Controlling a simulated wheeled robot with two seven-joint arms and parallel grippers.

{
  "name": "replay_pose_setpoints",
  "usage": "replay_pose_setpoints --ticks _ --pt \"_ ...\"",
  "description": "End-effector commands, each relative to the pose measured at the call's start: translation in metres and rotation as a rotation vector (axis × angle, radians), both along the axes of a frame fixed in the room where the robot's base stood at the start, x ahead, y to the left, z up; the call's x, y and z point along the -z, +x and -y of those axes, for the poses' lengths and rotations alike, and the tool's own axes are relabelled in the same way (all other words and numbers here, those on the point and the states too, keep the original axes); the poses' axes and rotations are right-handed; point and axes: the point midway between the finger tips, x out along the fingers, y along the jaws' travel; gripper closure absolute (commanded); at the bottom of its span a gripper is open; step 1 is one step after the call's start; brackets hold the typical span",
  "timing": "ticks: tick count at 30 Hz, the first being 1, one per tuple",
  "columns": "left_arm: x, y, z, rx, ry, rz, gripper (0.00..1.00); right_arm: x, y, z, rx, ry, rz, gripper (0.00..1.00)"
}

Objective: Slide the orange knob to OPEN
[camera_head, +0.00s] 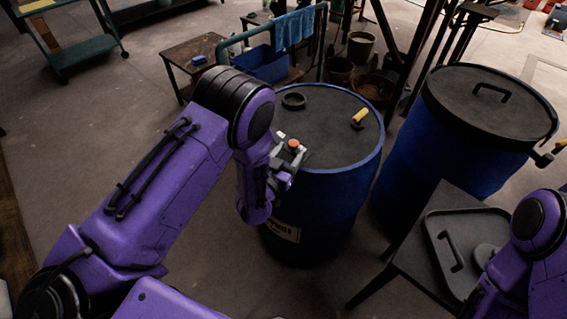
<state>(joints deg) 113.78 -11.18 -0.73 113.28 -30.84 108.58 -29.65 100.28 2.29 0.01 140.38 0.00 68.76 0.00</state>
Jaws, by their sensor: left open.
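A small orange knob (293,145) shows at the near left edge of the lid of the blue vat (340,190). My left gripper (287,156) is right at the knob, in front of it and partly covering its mount. The gripper is open; I cannot tell whether its fingers touch the knob or stand around it. The slide and any OPEN marking are hidden or too small to read. Part of my right arm shows at the lower right, but its gripper is not in view.
A yellow-handled part (360,117) and a black ring (293,101) are on the vat lid. A second blue vat (450,140) with a black lid stands to the right. A dark table with a tray (437,225) is at the lower right. Floor is clear at left.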

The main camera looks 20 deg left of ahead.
Motion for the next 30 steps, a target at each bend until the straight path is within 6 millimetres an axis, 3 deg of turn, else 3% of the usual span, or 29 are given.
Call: replay_pose_setpoints --ticks 3,9,26,29,30 --pt "0.004 -0.03 -0.002 0.003 0.003 -0.004 0.4 0.011 0.0 0.0 0.0 0.0 0.0 0.57" --pt "0.002 -0.061 -0.005 0.002 0.002 -0.002 0.4 0.017 0.0 0.0 0.0 0.0 0.0 0.57" --pt "0.0 -0.067 -0.006 0.0 -0.001 -0.001 0.4 0.017 0.0 0.0 0.0 0.0 0.0 0.57" --pt "0.01 -0.068 -0.004 0.012 -0.024 -0.056 0.4 0.017 0.0 0.0 0.0 0.0 0.0 0.57" --pt "0.022 -0.072 -0.007 0.003 -0.027 -0.118 0.4 0.017 0.0 0.0 0.0 0.0 0.0 0.57"
